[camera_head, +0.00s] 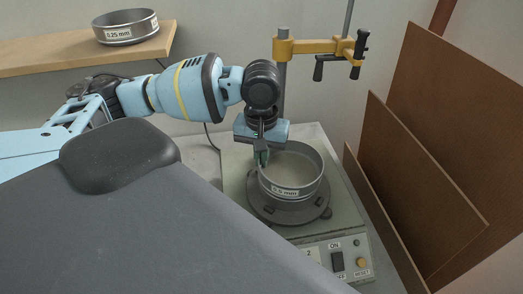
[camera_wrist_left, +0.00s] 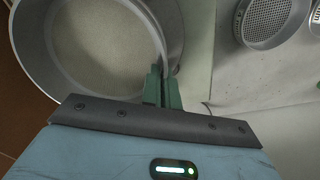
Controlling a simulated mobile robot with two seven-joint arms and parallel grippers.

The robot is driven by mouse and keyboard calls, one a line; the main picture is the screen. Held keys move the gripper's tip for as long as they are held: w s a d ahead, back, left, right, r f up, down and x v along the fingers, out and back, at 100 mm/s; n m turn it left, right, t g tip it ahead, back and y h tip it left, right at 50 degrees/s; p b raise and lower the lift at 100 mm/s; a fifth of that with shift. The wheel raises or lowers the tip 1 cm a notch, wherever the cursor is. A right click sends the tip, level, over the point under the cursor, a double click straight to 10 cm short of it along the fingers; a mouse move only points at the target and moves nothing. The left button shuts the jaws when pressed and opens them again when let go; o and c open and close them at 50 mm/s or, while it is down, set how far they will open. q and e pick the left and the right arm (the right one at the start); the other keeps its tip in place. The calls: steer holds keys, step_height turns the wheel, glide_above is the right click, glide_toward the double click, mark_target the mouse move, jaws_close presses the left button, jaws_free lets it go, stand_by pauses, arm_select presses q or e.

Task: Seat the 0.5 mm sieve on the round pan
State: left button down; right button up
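The 0.5 mm sieve (camera_head: 309,184) is a metal ring with a pale mesh floor and a white label on its front. In the head view it is over the dark round pan (camera_head: 291,214) on the shaker. It looks about level, but I cannot tell whether it is fully down. My left gripper (camera_head: 262,158) is shut on the sieve's left rim. In the left wrist view the gripper's green fingers (camera_wrist_left: 162,85) pinch the rim of the sieve (camera_wrist_left: 150,20). My right gripper is not in view.
The shaker (camera_head: 240,190) has a front panel with a switch and button. A yellow clamp (camera_head: 310,47) on a post stands behind it. Brown boards (camera_head: 420,160) lean at right. A 0.25 mm sieve (camera_head: 127,33) is on a shelf. A perforated sieve (camera_wrist_left: 264,22) shows in the wrist view.

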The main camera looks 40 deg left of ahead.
arm_select(q)
steer(key=shift+f, duration=0.35)
stand_by(0.4)
steer(key=c, duration=1.6)
jaws_free()
step_height(320, 180, up, 8)
steer(key=shift+f, duration=0.1)
